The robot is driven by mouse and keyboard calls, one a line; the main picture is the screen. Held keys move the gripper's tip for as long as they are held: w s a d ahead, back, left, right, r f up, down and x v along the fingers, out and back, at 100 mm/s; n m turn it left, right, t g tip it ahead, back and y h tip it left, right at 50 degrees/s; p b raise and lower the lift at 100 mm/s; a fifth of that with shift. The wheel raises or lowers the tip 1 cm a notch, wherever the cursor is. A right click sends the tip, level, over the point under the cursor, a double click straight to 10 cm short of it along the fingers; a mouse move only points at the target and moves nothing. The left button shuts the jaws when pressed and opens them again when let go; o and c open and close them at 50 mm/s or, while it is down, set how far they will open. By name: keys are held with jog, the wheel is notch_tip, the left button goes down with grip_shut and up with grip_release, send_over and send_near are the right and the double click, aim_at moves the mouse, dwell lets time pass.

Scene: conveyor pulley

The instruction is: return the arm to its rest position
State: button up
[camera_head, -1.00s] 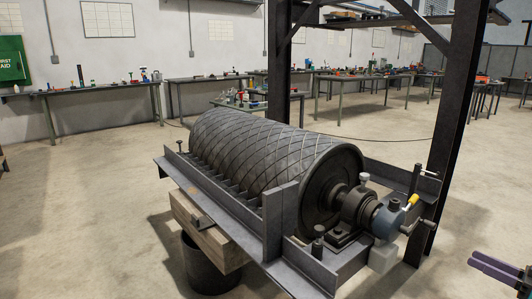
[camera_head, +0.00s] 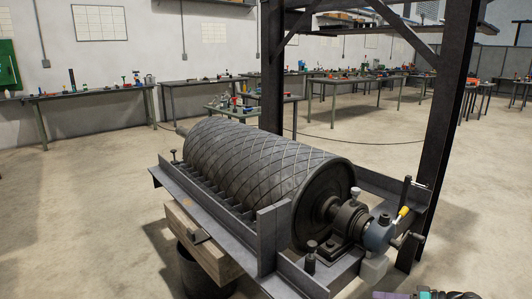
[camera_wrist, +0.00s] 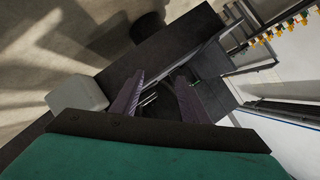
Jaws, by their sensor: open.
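My gripper (camera_wrist: 158,98) shows in the wrist view with its two dark purplish fingers apart and nothing between them. In the head view, part of my gripper (camera_head: 425,295) shows at the bottom edge, right of centre, below the bearing end of the pulley. The conveyor pulley (camera_head: 265,165), a grey drum with a diamond-pattern surface, lies in its steel frame (camera_head: 180,183). My gripper is apart from the pulley in the head view. Most of my arm is out of view.
A blue-grey housing (camera_head: 379,234) with a yellow-handled part (camera_head: 403,213) sits at the shaft end. A dark steel post (camera_head: 436,140) stands behind it. A bucket (camera_head: 192,280) stands under a wooden beam (camera_head: 201,240). Workbenches (camera_head: 95,94) line the wall. The floor at left is clear.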

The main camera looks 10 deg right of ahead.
jog(key=s+a+f+m+g+h+p, duration=0.1)
jog(key=s+a+f+g+p, duration=0.2)
jog(key=a, duration=0.5)
jog(key=s+a+f+g+p, duration=0.2)
jog(key=a+f+g+p, duration=0.1)
jog(key=a+f, duration=0.3)
jog(key=s+a+f+m+g+h+p, duration=0.1)
jog(key=s+a+f+g+p, duration=0.15)
jog(key=a, duration=0.65)
jog(key=s+a+f+g+h+p, duration=0.1)
jog(key=s+a+g+h+p, duration=0.2)
jog(key=s, duration=0.7)
jog(key=s+a+f+n+g+h+p, duration=0.1)
jog(key=s+a+f+g+h+p, duration=0.1)
jog(key=s+a+h+p, duration=0.3)
jog(key=s+g+p, duration=0.1)
jog(key=s+p, duration=0.2)
jog(key=s, duration=0.2)
jog(key=shift+s+a+n, duration=0.25)
jog(key=shift+s+n, duration=0.05)
jog(key=shift+s, duration=0.1)
jog(key=shift+c, duration=0.3)
jog(key=shift+c, duration=0.9)
jog(key=shift+a, duration=0.1)
